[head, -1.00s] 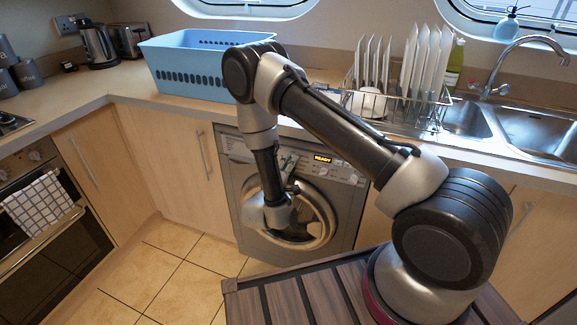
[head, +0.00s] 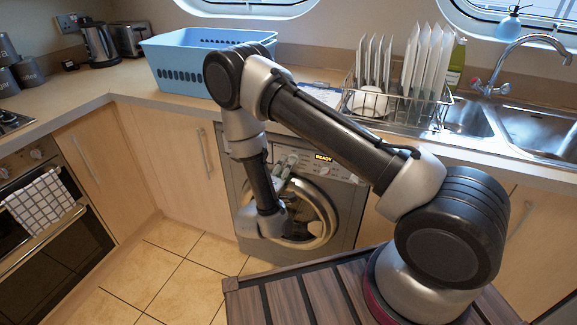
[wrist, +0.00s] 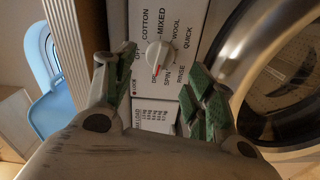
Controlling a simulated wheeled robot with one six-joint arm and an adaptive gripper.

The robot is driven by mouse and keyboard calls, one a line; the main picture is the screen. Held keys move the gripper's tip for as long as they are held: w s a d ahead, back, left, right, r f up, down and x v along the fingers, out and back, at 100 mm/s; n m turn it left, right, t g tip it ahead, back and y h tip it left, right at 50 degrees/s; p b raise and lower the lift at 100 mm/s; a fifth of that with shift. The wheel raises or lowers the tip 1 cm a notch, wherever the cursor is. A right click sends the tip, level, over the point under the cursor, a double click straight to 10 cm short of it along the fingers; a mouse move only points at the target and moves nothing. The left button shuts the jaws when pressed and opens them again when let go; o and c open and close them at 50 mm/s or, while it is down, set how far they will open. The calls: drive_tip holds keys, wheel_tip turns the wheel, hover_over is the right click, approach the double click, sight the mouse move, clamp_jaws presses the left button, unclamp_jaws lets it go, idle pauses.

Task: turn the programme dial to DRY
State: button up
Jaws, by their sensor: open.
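The programme dial (wrist: 159,56) is a round white knob on the washing machine's panel in the wrist view. Its red mark sits on the lower side and points down in the picture, near SPIN and a small label that is hard to read. COTTON, MIXED, WOOL, QUICK and RINSE also show around it. My gripper (wrist: 158,82) is open and empty, its green-padded fingers apart with the dial showing beyond and between them. In the head view my gripper (head: 283,168) is at the panel of the washing machine (head: 345,205), and the dial cannot be made out.
The machine's display (head: 323,158) reads READY. Its round door (wrist: 285,80) is at the right of the wrist view. A blue basket (head: 185,65) and a dish rack (head: 395,100) stand on the worktop above. The tiled floor (head: 185,275) in front is clear.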

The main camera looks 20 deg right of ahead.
drive_tip(key=v, duration=0.8)
